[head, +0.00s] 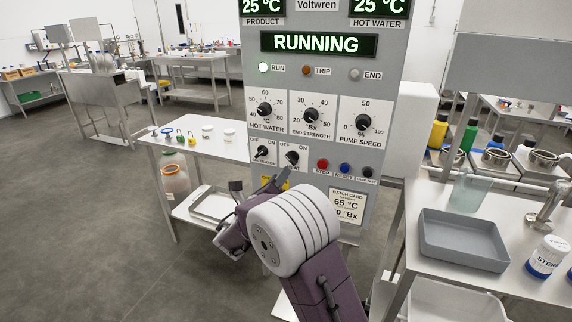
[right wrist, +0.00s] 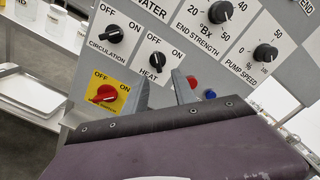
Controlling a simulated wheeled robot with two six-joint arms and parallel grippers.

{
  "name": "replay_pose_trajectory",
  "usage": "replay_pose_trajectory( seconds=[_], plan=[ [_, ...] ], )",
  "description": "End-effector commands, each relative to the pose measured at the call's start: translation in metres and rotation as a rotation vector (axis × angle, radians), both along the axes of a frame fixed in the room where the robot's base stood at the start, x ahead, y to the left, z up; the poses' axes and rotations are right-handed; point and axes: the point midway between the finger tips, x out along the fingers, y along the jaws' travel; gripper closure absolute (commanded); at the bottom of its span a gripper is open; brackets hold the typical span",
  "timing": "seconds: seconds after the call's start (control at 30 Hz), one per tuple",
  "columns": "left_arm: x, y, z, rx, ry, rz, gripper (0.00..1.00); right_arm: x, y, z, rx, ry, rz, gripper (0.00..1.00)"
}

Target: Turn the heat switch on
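The heat switch (head: 292,158) is a black rotary knob on the grey control panel (head: 375,195), marked OFF and ON. Its pointer seems to lean toward OFF, but it is small. In the right wrist view the heat switch (right wrist: 156,60) lies just beyond my fingertips. My right gripper (head: 284,181) is just below the knob in the head view. Its two grey fingers (right wrist: 162,92) are apart with nothing between them. Contact with the knob cannot be seen. My left gripper is not in view.
The circulation switch (head: 262,152) is left of the heat switch. A red-handled switch on a yellow plate (right wrist: 104,94) is below. Red and blue buttons (head: 333,166) are to the right. Side tables (head: 205,138) with small items flank the panel.

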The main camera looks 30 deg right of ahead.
Motion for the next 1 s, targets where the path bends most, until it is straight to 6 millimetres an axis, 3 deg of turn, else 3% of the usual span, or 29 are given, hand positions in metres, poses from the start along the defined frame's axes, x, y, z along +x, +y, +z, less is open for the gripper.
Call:
replay_pose_trajectory(
  seconds=[0.43, 0.83, 0.93, 1.0],
  plan=[
    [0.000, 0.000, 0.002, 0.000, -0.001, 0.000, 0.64, 0.049, -0.059, 0.001, 0.001, 0.001, -0.004, 0.67],
    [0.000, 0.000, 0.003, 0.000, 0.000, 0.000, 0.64, 0.058, -0.069, 0.001, 0.001, 0.001, -0.001, 0.67],
    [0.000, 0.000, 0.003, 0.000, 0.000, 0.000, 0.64, 0.058, -0.069, 0.001, 0.001, 0.001, -0.001, 0.95],
    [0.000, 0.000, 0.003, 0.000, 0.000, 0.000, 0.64, 0.058, -0.069, 0.001, 0.001, 0.001, -0.001, 1.00]
  ],
)
